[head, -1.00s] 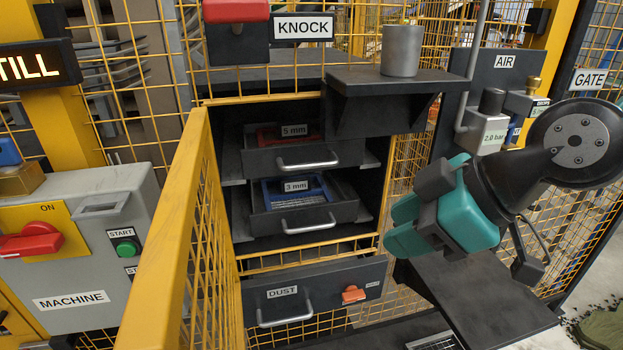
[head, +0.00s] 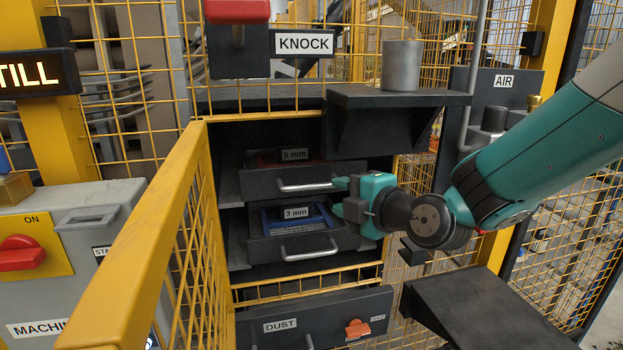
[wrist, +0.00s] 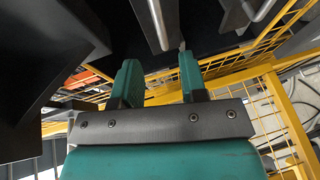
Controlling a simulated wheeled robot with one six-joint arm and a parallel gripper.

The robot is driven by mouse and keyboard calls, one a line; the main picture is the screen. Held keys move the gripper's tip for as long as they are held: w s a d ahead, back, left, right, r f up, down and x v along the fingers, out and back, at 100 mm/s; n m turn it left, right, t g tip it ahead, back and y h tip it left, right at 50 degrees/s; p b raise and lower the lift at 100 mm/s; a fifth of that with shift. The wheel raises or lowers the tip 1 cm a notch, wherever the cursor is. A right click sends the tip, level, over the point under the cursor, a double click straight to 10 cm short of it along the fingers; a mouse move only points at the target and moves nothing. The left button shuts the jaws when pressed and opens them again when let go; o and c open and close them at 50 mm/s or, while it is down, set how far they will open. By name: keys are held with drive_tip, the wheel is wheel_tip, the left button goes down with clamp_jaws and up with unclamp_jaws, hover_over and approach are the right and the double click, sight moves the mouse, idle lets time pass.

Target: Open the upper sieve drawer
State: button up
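The upper sieve drawer (head: 262,184) has a dark front, a "5 mm" label and a silver bar handle (head: 308,186). A strip of red shows behind its front edge. The lower drawer (head: 270,250), labelled "3 mm", shows a blue sieve inside. My teal gripper (head: 339,197) is open beside the right end of the upper handle, with its fingers pointing left. In the wrist view, a silver handle bar (wrist: 157,18) lies just ahead, in line with the gap between my open fingers (wrist: 160,72). Contact cannot be made out.
A dark shelf (head: 350,100) with a grey cup (head: 402,66) overhangs above my gripper. A yellow guard rail (head: 150,230) stands left of the drawers. The dust drawer (head: 335,325) is below. A dark ledge (head: 480,305) lies below right.

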sight(314, 188)
drive_tip(key=p+x, duration=0.3)
drive_tip(key=x, duration=0.7)
drive_tip(key=shift+s, duration=0.1)
clamp_jaws()
